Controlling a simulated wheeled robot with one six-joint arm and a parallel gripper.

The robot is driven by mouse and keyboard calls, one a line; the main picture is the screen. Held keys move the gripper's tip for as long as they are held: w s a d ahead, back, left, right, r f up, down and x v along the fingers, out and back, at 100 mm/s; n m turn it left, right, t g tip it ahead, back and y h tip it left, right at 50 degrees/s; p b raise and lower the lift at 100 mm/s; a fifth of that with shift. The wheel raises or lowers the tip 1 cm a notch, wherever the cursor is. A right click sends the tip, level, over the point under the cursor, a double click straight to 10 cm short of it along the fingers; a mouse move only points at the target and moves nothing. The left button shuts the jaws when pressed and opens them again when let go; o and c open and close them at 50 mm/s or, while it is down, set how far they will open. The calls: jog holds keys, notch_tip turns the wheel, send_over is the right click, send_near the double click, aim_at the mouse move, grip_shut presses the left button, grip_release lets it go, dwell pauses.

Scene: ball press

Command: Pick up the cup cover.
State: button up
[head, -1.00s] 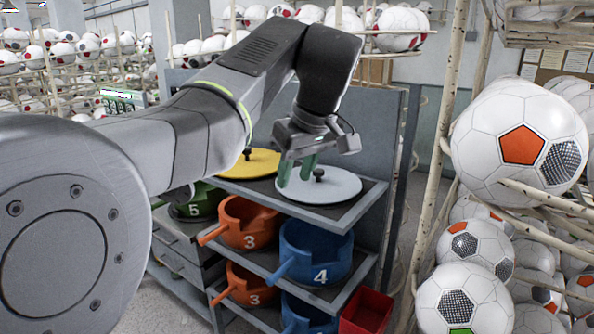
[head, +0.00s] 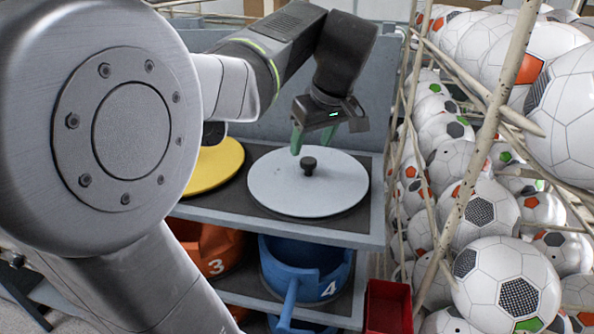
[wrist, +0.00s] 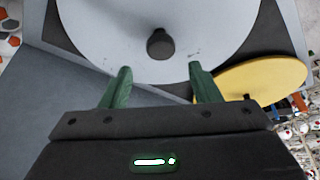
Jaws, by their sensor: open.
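A round light-grey cup cover (head: 272,190) with a dark knob (head: 309,165) lies flat on the top shelf. A yellow cover (head: 216,165) lies to its left, partly hidden by my arm. My gripper (head: 297,143) has green fingers and hangs over the far part of the grey cover, a little behind and left of the knob. In the wrist view the grey cover (wrist: 100,30) fills the upper part, and its knob (wrist: 160,43) sits ahead of and between the spread, empty fingers (wrist: 158,85). The yellow cover (wrist: 262,80) is at the right there.
The shelf unit's top edge (head: 300,234) runs below the covers. On the shelf beneath are an orange cup marked 3 (head: 208,250) and a blue cup marked 4 (head: 306,270). A red bin (head: 388,305) stands at lower right. Racked balls (head: 490,205) fill the right side.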

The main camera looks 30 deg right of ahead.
aim_at(308, 159)
jog(key=shift+a+f, duration=0.1)
jog(key=shift+f, duration=0.55)
jog(key=x, duration=0.1)
jog(key=p+x, duration=0.1)
jog(key=x, duration=0.2)
jog(key=shift+s+f, duration=0.25)
jog(key=shift+c, duration=0.4)
jog(key=c, duration=1.1)
grip_shut()
jog(key=shift+r, duration=0.2)
